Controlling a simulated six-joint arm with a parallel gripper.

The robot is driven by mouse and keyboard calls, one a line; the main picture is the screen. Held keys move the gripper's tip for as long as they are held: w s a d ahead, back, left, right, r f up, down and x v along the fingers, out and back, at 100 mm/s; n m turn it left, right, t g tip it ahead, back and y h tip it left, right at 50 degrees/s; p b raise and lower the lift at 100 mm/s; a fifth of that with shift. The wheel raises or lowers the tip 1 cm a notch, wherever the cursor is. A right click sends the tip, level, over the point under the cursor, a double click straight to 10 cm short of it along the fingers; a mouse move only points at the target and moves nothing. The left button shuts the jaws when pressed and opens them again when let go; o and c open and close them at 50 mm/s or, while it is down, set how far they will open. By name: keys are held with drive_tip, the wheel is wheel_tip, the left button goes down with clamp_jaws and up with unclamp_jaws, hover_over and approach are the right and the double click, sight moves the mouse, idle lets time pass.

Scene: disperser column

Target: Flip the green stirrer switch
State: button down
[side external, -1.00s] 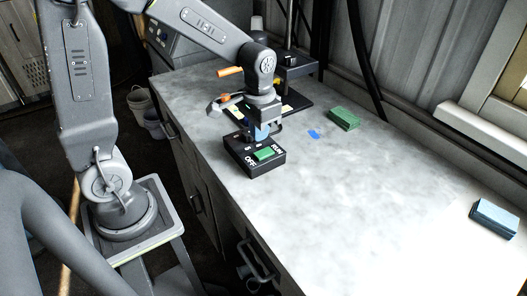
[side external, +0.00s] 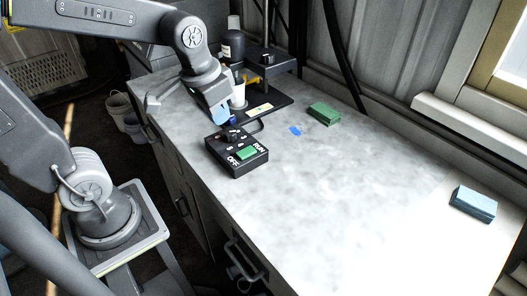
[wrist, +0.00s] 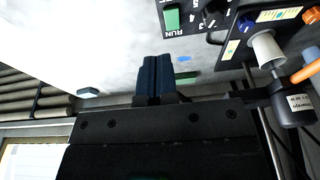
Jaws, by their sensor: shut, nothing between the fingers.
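The black switch box (side external: 222,160) sits on the bench top, marked OFF and RUN beside its green rocker switch (side external: 246,153). A black knob (side external: 232,135) is behind the switch. In the wrist view the green switch (wrist: 172,19) is at the top, beside the RUN label. I cannot tell which side of the rocker is down. My gripper (side external: 222,117) is above and behind the box, apart from the switch. Its dark blue fingers (wrist: 154,78) are together and empty in the wrist view.
A green block (side external: 323,113), a small blue piece (side external: 295,131) and a blue-grey block (side external: 473,203) lie to the right. The bench's right middle is clear.

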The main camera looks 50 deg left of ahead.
drive_tip(key=s+d+r+t, duration=0.1)
drive_tip(key=s+r+t, duration=0.1)
drive_tip(key=s, duration=0.5)
drive_tip(key=shift+d+r+t, duration=0.2)
drive_tip(key=shift+r+t, duration=0.2)
drive_tip(key=shift+r, duration=0.15)
drive_tip(key=n+g, duration=0.6)
drive_tip(key=n, duration=1.2)
hover_over(252, 149)
wheel_tip(252, 149, down, 3)
drive_tip(key=shift+r, duration=0.15)
wheel_tip(252, 149, down, 14)
drive_tip(key=shift+f, duration=0.1)
